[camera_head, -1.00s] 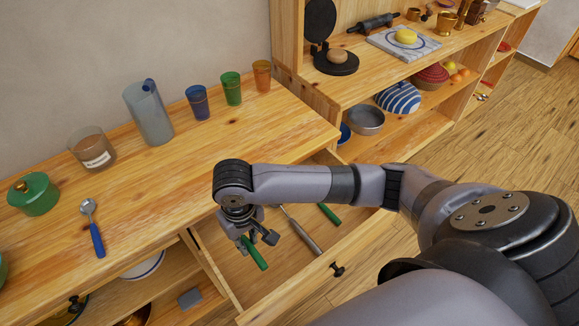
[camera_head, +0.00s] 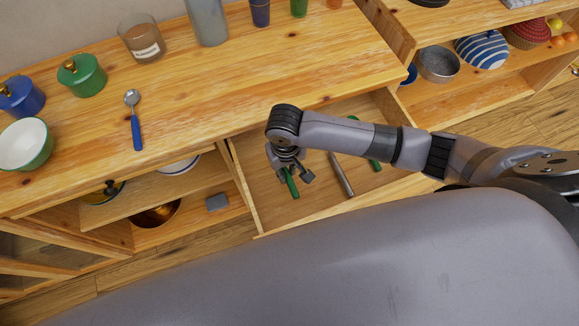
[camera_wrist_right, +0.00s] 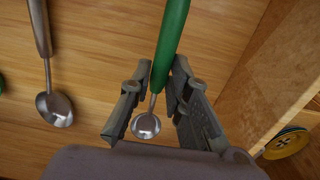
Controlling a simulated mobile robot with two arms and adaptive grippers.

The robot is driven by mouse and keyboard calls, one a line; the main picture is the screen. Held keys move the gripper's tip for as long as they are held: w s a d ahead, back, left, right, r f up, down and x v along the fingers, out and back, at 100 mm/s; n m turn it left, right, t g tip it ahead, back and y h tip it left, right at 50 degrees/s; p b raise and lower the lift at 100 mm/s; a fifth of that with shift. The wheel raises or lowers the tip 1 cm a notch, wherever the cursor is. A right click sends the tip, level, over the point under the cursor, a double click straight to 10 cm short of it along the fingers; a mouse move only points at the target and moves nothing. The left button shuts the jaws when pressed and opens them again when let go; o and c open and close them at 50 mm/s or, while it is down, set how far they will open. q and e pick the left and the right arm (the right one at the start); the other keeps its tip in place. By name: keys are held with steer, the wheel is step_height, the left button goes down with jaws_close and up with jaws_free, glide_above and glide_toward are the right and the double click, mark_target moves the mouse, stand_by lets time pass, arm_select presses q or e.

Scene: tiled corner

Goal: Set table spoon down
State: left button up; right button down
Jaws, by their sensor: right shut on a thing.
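A green-handled spoon (camera_head: 291,184) is between the fingers of my right gripper (camera_head: 290,176), low in the open drawer (camera_head: 262,205). In the right wrist view the green handle (camera_wrist_right: 171,40) runs up between the two fingers (camera_wrist_right: 155,100), and the small metal bowl shows below them. My right gripper is shut on this spoon. I cannot tell if the spoon touches the drawer floor. A blue-handled spoon (camera_head: 136,122) lies on the wooden counter (camera_head: 215,95), apart from the gripper. My left gripper is not in view.
A grey-handled utensil (camera_head: 342,175) and another green-handled one (camera_head: 374,162) lie in the drawer. A green lidded pot (camera_head: 82,76), blue pot (camera_head: 22,97), bowl (camera_head: 25,145), candle (camera_head: 142,38) and several cups stand on the counter. Free counter lies right of the blue-handled spoon.

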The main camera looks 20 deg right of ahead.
mark_target(287, 171)
step_height(287, 171, down, 4)
steer(key=shift+r, duration=0.25)
steer(key=shift+f, duration=0.1)
steer(key=shift+f, duration=0.2)
steer(key=c, duration=1.5)
jaws_free()
steer(key=shift+r, duration=0.1)
step_height(287, 171, up, 12)
steer(key=shift+r+p, duration=0.1)
steer(key=shift+p, duration=0.25)
